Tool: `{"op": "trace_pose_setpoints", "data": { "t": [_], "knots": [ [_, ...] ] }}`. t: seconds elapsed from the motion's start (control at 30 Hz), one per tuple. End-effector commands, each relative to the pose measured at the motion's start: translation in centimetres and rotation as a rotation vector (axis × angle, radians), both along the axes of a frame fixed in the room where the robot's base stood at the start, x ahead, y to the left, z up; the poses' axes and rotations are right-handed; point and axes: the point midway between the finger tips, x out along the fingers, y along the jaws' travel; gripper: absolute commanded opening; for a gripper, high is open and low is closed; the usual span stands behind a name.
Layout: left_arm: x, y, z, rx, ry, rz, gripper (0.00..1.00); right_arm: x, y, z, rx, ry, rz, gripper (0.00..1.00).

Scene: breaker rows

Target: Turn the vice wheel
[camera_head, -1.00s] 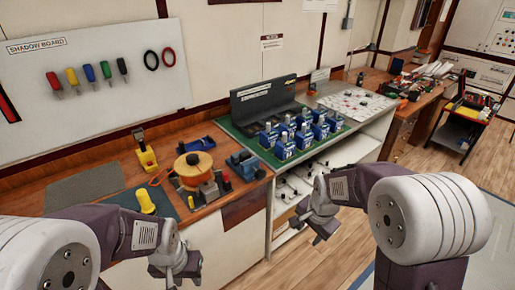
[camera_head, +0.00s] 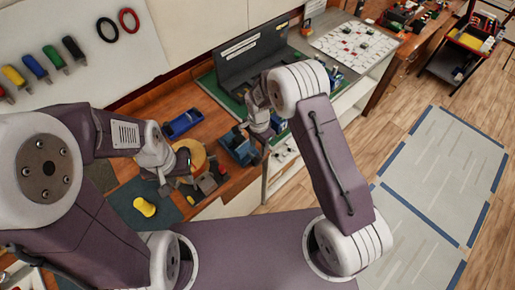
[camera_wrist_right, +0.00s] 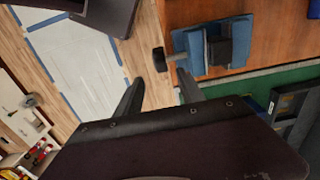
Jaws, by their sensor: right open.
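The blue vice (camera_head: 236,148) sits at the right front edge of the wooden bench in the head view. It also shows in the right wrist view (camera_wrist_right: 213,47), where its dark wheel (camera_wrist_right: 159,60) sticks out on a short shaft past the bench edge. My right gripper (camera_head: 262,135) is beside the vice. In the right wrist view its fingers (camera_wrist_right: 158,86) are apart and empty, with the wheel just beyond and between their tips, seemingly untouched. My left gripper (camera_head: 166,184) hangs over the bench by the orange spool; its finger opening is unclear.
The orange spool (camera_head: 196,153), a blue tray (camera_head: 184,123) and a yellow object (camera_head: 144,206) are on the bench. A dark panel stand (camera_head: 240,62) stands behind on the green mat, with blue breakers partly hidden by my right arm. Open floor lies right.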

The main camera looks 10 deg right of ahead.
Motion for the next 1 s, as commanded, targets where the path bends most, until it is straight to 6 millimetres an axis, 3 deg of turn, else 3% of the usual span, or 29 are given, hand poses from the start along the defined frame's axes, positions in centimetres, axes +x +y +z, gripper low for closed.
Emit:
{"op": "trace_pose_setpoints", "data": {
  "t": [0.2, 0.6, 0.97, 1.0],
  "knots": [
    [0.0, 0.0, 0.6, 0.000, 0.001, 0.000, 0.36, 0.0, 0.0, -0.8, 0.000, 0.002, 0.001, 0.45],
    [0.0, 0.0, 3.5, 0.000, 0.000, 0.000, 0.36, 0.0, 0.0, -7.9, -0.001, 0.001, 0.001, 0.45],
    [0.0, 0.0, 3.6, 0.000, 0.000, 0.000, 0.36, 0.1, 0.0, -9.0, 0.001, -0.003, 0.001, 0.45],
    [0.0, 0.0, 3.6, 0.000, 0.000, 0.000, 0.36, 0.1, 0.0, -9.0, 0.000, -0.002, 0.001, 0.40]
  ]
}}
